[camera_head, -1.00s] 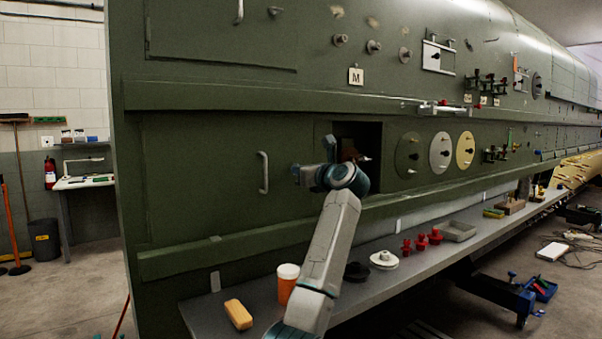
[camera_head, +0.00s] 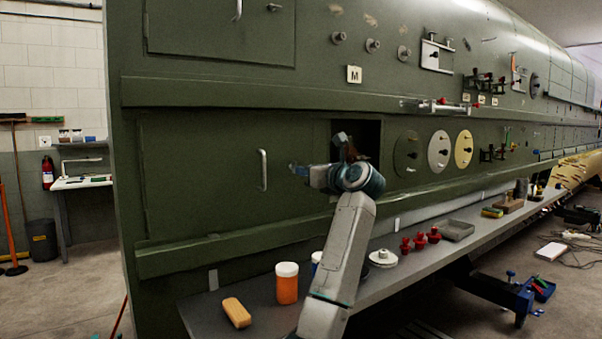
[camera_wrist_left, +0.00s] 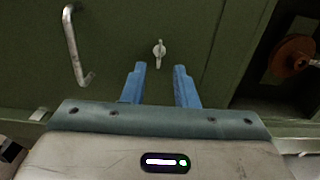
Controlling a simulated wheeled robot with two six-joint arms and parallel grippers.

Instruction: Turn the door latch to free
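The door (camera_head: 205,190) is a green panel with a pale bar handle (camera_head: 263,170). The handle also shows at the left of the left wrist view (camera_wrist_left: 75,45). The door latch (camera_wrist_left: 159,50), a small silver turn-piece, stands roughly upright on the door in the left wrist view. In the head view I cannot make it out clearly by my gripper. My left gripper (camera_wrist_left: 160,68) is open, its two blue fingers apart with nothing between them. The latch appears just beyond the fingertips, centred between them. In the head view my left gripper (camera_head: 297,169) is at the door's right side. My right gripper is not in view.
A dark square opening (camera_head: 370,133) lies right of the door, with a reddish-brown round part (camera_wrist_left: 292,56) inside it. Below runs a grey shelf (camera_head: 205,308) with an orange jar (camera_head: 287,284), a yellow block (camera_head: 237,312) and several red knobs. A ledge (camera_head: 190,258) juts out below the door.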

